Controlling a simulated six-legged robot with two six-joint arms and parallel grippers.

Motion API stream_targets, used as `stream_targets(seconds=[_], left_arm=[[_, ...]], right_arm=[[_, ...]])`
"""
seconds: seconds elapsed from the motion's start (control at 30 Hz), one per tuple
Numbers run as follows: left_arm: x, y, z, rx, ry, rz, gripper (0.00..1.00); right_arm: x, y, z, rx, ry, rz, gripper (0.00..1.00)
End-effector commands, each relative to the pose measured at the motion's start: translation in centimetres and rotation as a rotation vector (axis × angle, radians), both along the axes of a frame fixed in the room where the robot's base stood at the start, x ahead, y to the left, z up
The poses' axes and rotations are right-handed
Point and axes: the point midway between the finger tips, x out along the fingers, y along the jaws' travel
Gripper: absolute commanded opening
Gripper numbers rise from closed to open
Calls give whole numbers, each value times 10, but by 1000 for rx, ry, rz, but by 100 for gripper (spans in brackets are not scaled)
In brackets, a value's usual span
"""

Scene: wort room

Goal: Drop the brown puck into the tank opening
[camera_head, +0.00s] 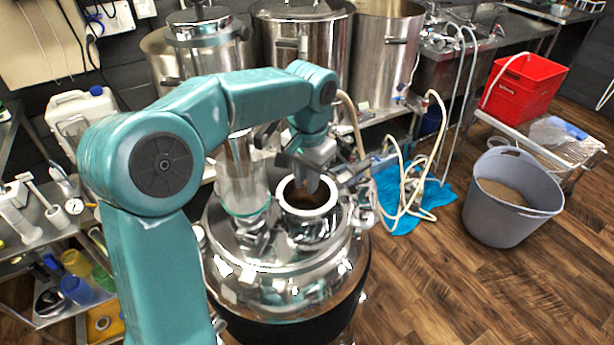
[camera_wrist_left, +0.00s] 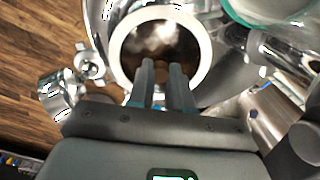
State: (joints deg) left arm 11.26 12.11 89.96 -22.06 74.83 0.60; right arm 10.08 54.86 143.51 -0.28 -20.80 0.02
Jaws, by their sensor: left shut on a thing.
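The tank opening (camera_head: 328,208) is a round port with a thick pale rim on top of a shiny steel tank (camera_head: 280,290). My left gripper (camera_head: 305,184) points down over this opening, with its fingertips at about rim level or inside; the exact depth is hard to tell. In the left wrist view the two fingers (camera_wrist_left: 163,75) lie across the near side of the pale rim (camera_wrist_left: 203,60). They are shut on the brown puck (camera_wrist_left: 163,69), of which only a small brown patch shows between the tips. The fingers hide most of it. My right gripper is not in view.
A clear glass cylinder (camera_head: 240,175) with a teal ring stands on the tank, close left of the opening. Hoses (camera_head: 405,185) lie at the right. A grey bucket (camera_head: 510,200) stands on the wooden floor. Large steel kettles (camera_head: 305,40) stand behind.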

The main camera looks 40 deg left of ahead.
Motion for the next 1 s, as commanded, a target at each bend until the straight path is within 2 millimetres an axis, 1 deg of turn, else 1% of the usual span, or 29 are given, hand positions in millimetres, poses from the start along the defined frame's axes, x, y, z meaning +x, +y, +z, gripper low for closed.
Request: stream_targets(seconds=[0.23, 0.43, 0.47, 0.5, 0.53, 0.83, 0.93, 1.0], left_arm=[[0, 2, 1, 0, 1, 0, 0], [1, 2, 0, 0, 0, 0, 0], [1, 2, 0, 0, 0, 0, 29], [0, 2, 0, 0, 0, 0, 42], [0, 2, 0, 0, 0, 0, 49], [1, 2, 1, 0, 0, 0, 49], [1, 2, 10, 1, -3, 0, 49], [2, 1, 22, 2, -5, -1, 49]], right_arm=[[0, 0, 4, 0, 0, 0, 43], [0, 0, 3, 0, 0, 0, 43], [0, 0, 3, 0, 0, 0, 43], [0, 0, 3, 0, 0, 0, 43], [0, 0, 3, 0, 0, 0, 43], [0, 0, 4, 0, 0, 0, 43], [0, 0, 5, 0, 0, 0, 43], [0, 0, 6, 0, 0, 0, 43]])
